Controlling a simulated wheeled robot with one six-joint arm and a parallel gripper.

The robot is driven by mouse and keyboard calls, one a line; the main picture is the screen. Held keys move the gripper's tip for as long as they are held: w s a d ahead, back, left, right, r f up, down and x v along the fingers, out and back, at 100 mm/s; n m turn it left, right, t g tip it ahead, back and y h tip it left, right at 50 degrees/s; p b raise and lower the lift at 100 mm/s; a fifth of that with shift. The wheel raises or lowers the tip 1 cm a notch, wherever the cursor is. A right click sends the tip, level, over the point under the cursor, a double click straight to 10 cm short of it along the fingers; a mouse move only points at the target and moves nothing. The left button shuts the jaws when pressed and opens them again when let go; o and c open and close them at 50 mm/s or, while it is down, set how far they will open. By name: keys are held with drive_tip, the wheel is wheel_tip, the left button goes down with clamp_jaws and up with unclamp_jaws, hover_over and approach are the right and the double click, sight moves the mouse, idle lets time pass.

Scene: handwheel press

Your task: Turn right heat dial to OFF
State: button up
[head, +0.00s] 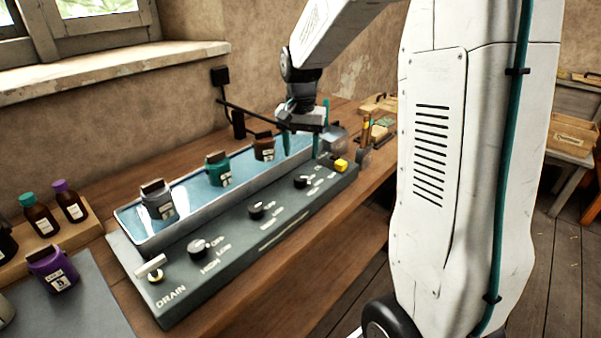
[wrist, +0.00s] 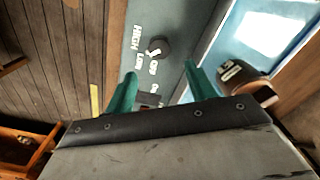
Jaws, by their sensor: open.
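The right heat dial (head: 300,181) is a black knob on the sloping grey panel, with white lettering beside it. In the wrist view the dial (wrist: 160,45) lies beyond my fingertips, roughly in line with the gap between them. HIGH, LOW and OFF are printed near it. A white mark on the knob points to the lower left there, toward the LOW and OFF side; I cannot tell exactly which word. My gripper (head: 301,143) has teal fingers and is over the trough's far end, above and apart from the dial. It is open and empty in the wrist view (wrist: 159,69).
Two more dials, the middle (head: 256,211) and left (head: 199,248), and a DRAIN handle (head: 151,268) share the panel. A yellow knob (head: 341,165) is at its far end. Jars, including a brown one (head: 264,148), stand in the water trough (head: 120,216) behind.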

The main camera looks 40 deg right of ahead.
sight(301, 177)
wheel_tip(301, 177, down, 8)
drive_tip(key=shift+r, duration=0.15)
idle(0.3)
drive_tip(key=c, duration=1)
